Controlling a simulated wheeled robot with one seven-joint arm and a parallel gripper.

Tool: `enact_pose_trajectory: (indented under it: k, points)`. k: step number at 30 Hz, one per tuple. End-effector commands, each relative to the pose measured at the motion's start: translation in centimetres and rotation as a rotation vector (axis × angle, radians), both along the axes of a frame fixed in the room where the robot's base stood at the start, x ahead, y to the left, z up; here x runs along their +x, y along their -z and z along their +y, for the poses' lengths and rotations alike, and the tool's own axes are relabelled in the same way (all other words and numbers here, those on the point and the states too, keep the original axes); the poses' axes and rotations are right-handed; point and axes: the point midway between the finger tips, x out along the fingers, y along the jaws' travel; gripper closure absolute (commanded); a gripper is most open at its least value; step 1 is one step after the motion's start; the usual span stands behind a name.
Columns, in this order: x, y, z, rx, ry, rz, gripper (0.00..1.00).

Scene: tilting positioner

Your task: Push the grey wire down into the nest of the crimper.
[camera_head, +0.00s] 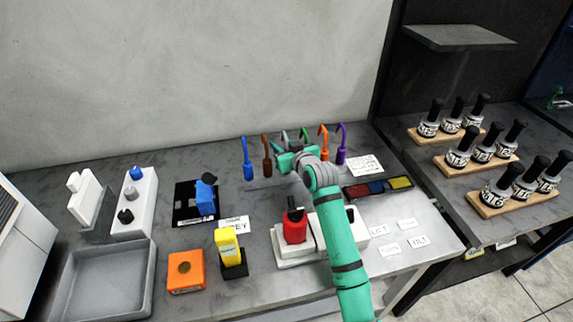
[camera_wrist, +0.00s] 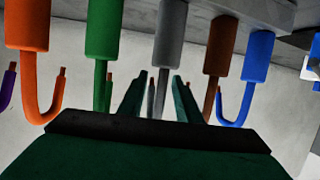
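The grey wire (camera_head: 284,136) stands in a rack (camera_head: 262,183) at the back of the table, in a row of hooked coloured wires. My gripper (camera_head: 284,148) is at the row and hides much of the grey wire in the head view. In the wrist view the grey wire (camera_wrist: 172,38) appears inverted, its thin stem between the two fingers of my gripper (camera_wrist: 160,92). The fingers are apart, with gaps beside the stem. I cannot tell for sure which device is the crimper; a red block (camera_head: 295,226) on a white base is one candidate.
Green (camera_wrist: 102,28) and brown (camera_wrist: 222,45) wires stand close on either side. A colour tray (camera_head: 378,187) is at right.

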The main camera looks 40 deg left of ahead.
Motion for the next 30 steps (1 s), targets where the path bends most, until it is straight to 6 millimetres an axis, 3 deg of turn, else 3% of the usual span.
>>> enact_pose_trajectory:
  k: [2, 5, 6, 20, 27, 30]
  points:
    - [0.0, 0.0, 0.0, 0.0, 0.0, 0.0, 0.74]
    - [0.0, 0.0, 0.0, 0.0, 0.0, 0.0, 0.98]
    - [0.0, 0.0, 0.0, 0.0, 0.0, 0.0, 1.0]
    - [0.0, -0.6, 0.0, 0.001, -0.001, 0.0, 1.0]
    - [-0.1, -3.5, 0.1, 0.001, -0.002, -0.004, 1.0]
    - [-1.4, -4.9, -0.5, 0.004, -0.001, -0.003, 1.0]
